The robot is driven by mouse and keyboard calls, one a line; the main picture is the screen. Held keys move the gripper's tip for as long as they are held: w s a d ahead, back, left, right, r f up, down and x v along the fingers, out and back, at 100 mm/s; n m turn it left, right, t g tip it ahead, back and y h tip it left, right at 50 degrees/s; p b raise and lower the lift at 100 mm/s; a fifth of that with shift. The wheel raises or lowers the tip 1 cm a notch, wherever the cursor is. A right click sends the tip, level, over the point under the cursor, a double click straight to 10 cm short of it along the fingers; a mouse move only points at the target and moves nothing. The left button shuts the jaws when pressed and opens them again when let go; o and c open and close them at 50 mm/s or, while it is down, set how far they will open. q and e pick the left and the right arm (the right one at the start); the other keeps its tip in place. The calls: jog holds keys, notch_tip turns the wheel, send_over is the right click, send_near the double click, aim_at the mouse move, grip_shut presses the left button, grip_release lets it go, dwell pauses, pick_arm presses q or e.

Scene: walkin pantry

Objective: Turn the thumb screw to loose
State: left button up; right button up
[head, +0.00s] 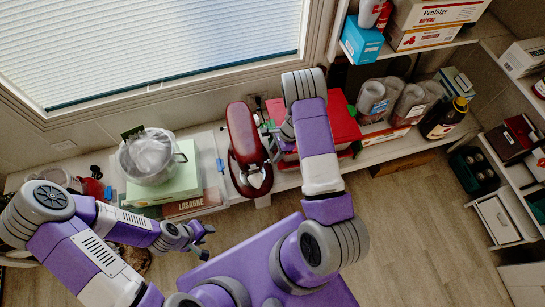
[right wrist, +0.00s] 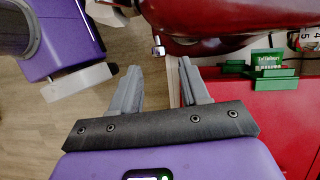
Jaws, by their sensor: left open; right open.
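A dark red stand mixer (head: 243,140) stands on the shelf below the window. In the right wrist view its glossy red body (right wrist: 215,14) fills the top. A small silver thumb screw (right wrist: 158,47) sticks out from the mixer's side. My right gripper (right wrist: 158,65) is open, with its fingertips on either side of the screw's line and the screw just ahead of the gap; no contact shows. In the head view my right gripper (head: 276,132) is beside the mixer's right side, partly hidden by my arm. My left gripper (head: 199,240) is open and empty, away from the mixer.
A red box (head: 342,122) stands right of the mixer, close to my right gripper. A small green card holder (right wrist: 265,70) sits on red in the wrist view. A pot (head: 148,160) on boxes stands left. Jars and a dark bottle (head: 443,118) stand farther right.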

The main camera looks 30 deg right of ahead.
aim_at(268, 161)
jog(key=x, duration=0.4)
jog(key=shift+b, duration=0.4)
grip_shut()
jog(key=shift+s+t+b, duration=0.15)
jog(key=shift+t+b, duration=0.55)
jog(key=shift+b, duration=0.3)
